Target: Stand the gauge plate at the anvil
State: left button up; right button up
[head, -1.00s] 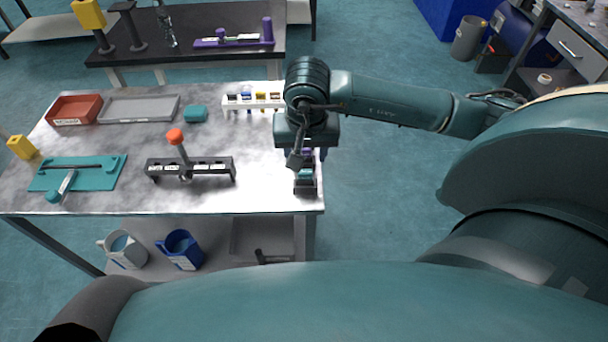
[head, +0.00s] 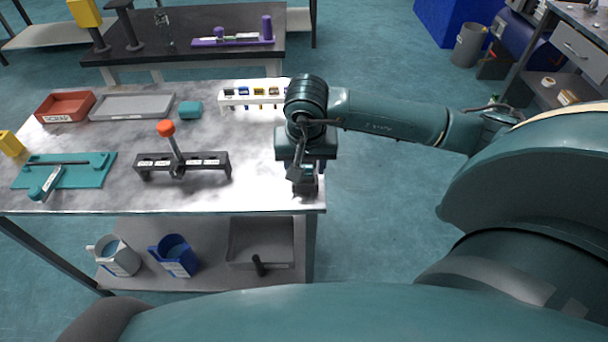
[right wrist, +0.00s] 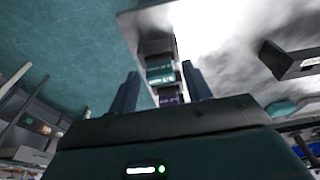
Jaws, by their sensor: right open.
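A dark rack (head: 306,188) stands at the right front edge of the marble-topped table. In the right wrist view it holds a teal piece (right wrist: 160,73) and a labelled purple piece (right wrist: 169,99); I cannot tell which, if either, is the gauge plate. My right gripper (right wrist: 161,90) is open, with one finger on either side of the rack's pieces. In the head view the right gripper (head: 304,170) hangs over the rack and hides most of it. A teal fixture (head: 85,178) with a bar lies at the table's left; I cannot make out the anvil surely. My left gripper is out of view.
A black slotted stand (head: 211,167) with an orange-topped handle (head: 166,128) is mid-table. Behind are a red scrap bin (head: 66,105), grey tray (head: 132,107), teal block (head: 190,109) and white rack (head: 254,99). Bare marble lies between the black stand and the dark rack.

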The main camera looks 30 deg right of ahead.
aim_at(305, 165)
jog(key=c, duration=0.8)
jog(key=shift+r+p, duration=1)
jog(key=shift+r, duration=0.8)
jog(key=shift+r+p, duration=0.9)
jog(key=shift+r, duration=0.85)
